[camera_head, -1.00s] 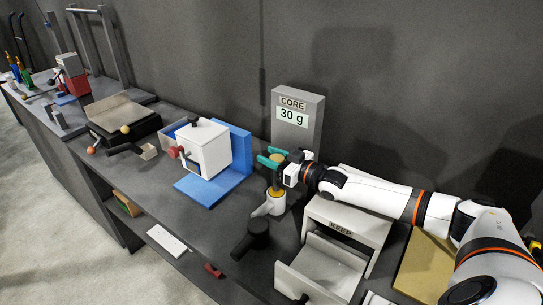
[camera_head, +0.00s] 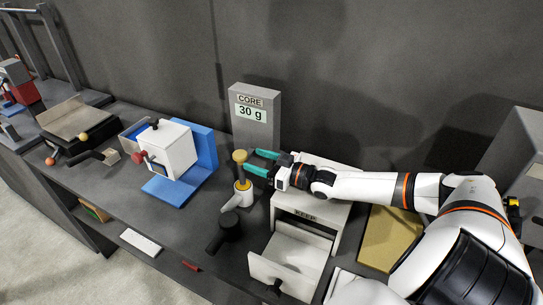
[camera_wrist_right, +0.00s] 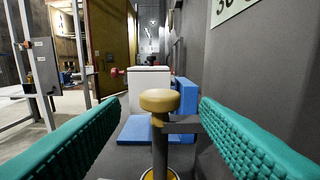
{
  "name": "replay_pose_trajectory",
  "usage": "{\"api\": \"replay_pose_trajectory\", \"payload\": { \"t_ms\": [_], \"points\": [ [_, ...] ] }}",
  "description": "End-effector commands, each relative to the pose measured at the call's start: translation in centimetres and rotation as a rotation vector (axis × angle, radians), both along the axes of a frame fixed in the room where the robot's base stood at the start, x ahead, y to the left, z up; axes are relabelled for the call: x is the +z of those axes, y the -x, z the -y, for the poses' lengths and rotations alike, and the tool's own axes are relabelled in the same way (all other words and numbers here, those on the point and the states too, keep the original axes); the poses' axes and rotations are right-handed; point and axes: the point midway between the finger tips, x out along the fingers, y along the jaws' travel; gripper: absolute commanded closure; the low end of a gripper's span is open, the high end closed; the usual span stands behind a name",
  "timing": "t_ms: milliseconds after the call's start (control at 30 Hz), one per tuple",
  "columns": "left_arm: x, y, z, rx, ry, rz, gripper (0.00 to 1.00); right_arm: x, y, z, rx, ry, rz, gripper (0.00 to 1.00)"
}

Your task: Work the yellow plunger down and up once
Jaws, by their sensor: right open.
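The yellow plunger (camera_head: 240,157) stands upright, its round knob on a shaft above a white cup-like body (camera_head: 244,196) with a yellow collar. It rises in front of the grey CORE 30 g display post. My right gripper (camera_head: 252,161) is open, with teal fingers at about knob height, just right of the plunger. In the right wrist view the knob (camera_wrist_right: 160,101) appears centred between the spread fingers (camera_wrist_right: 161,103), beyond their tips, with clear gaps on both sides. Nothing is held. My left gripper is not in view.
The CORE post (camera_head: 254,135) stands behind the plunger. A white KEEP box (camera_head: 306,212) with an open drawer (camera_head: 290,262) is at its right. A white box on a blue stand (camera_head: 205,150) is left.

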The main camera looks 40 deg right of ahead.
Motion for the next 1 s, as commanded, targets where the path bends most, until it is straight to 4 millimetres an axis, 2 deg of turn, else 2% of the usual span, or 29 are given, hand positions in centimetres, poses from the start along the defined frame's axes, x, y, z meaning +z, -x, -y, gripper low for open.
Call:
{"api": "replay_pose_trajectory", "payload": {
  "t_ms": [33, 100, 300, 1000],
  "points": [
    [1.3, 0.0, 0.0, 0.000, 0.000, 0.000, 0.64, 0.5, 0.8, 0.3, -0.001, 0.002, -0.006, 0.44],
    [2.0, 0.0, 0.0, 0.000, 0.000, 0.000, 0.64, 0.5, 1.7, 0.7, -0.001, 0.002, -0.005, 0.44],
    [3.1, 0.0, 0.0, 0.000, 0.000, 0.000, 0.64, 0.2, 3.4, 1.4, -0.001, 0.001, -0.002, 0.44],
    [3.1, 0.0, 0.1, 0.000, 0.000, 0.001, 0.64, 0.0, 3.7, 1.5, 0.000, 0.001, 0.000, 0.44]
  ]
}}
